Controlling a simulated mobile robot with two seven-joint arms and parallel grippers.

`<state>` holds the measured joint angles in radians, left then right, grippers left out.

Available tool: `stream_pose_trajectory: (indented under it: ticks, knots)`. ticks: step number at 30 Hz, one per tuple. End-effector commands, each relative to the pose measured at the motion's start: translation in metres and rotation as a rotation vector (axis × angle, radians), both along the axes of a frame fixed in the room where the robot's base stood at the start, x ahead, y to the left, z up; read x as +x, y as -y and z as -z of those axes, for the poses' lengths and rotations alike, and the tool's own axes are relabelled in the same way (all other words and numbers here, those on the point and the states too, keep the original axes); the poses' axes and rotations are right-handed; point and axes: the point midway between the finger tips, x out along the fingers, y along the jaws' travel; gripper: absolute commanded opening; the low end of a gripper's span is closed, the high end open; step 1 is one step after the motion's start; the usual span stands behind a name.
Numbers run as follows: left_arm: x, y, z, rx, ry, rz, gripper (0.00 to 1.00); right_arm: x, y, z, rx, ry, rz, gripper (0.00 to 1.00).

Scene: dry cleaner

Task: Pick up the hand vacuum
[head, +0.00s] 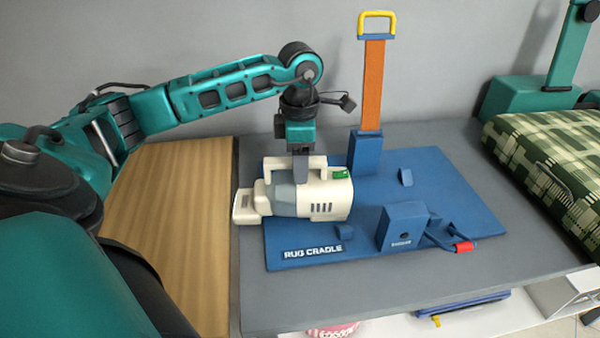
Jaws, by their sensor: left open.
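The hand vacuum (322,199) is cream and grey with a green patch on top. It lies on the left part of a blue board marked RUG CRADLE (460,205), its nozzle pointing left past the board's edge. My left gripper (301,172) points straight down at the vacuum's top handle. A dark finger shows at the handle; the other finger is hidden. The jaws are open, and I cannot tell whether they touch the handle. My right gripper is not in view.
An orange post with a yellow loop (373,85) rises from the board's back. A blue block (403,227) with a cable and red piece sits at the front. A green plaid roll (550,165) lies at right. The wooden surface (180,220) at left is bare.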

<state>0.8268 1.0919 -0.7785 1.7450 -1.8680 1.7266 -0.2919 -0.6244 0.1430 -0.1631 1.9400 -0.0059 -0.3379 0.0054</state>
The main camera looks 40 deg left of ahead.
Motion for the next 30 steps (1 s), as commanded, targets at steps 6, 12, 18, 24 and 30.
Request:
stream_pose_trajectory:
  ticks: [6,12,18,24,30]
  knots:
    - [0.0001,-0.0001,0.0082,0.001,0.001,0.000,0.57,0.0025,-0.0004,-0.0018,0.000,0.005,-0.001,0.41]
    - [0.0001,0.0001,0.0080,0.001,0.001,0.000,0.57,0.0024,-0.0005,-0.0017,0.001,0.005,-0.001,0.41]
    - [0.0001,0.0002,0.0099,0.000,0.001,0.000,0.57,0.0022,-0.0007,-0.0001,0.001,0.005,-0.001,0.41]
    - [0.0002,0.0001,0.0125,0.000,0.001,0.000,0.57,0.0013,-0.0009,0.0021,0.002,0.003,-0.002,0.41]
    - [0.0001,0.0000,0.0126,0.000,0.001,0.000,0.57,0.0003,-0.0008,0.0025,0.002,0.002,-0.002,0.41]
